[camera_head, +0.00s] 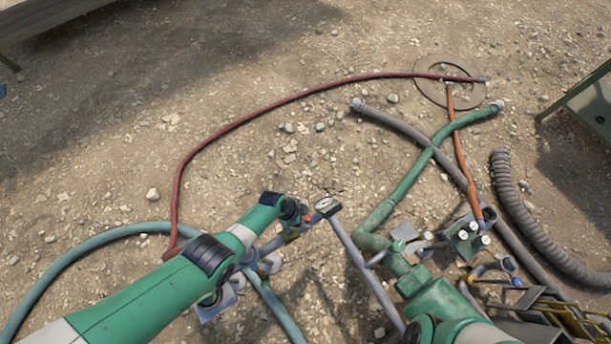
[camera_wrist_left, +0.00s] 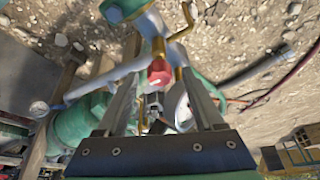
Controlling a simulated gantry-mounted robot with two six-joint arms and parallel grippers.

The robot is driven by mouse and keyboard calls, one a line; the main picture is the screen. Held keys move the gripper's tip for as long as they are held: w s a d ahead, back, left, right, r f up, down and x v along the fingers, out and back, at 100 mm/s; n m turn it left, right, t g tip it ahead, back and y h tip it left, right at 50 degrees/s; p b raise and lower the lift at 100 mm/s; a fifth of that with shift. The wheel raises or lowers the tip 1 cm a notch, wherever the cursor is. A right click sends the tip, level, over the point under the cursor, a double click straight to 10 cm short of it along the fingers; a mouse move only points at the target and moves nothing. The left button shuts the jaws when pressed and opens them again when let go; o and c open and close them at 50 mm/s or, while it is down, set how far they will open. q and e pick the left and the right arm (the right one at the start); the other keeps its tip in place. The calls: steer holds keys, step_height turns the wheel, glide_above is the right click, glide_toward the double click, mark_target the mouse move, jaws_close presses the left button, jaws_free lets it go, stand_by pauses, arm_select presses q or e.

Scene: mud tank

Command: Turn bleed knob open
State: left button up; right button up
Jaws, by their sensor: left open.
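The bleed knob is a small red knob, seen in the head view (camera_head: 307,218) on a grey pipe assembly and in the left wrist view (camera_wrist_left: 159,73). My left gripper (camera_head: 297,229) reaches the pipework beside it, pointing to the upper right. In the left wrist view my left gripper (camera_wrist_left: 163,90) has its two fingers spread wide, with the red knob showing between them. I cannot tell whether either finger touches it. A dial gauge (camera_head: 325,204) sits close to the right of the knob. I cannot make out my right gripper.
Green and grey pipes (camera_head: 405,180) and a cluster of valves and dials (camera_head: 467,238) lie to the right. A red hose (camera_head: 230,125) arcs over the gravel. A blue-green hose (camera_head: 75,256) curves at left. Open stony ground lies beyond.

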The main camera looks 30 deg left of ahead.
arm_select(q)
jaws_close()
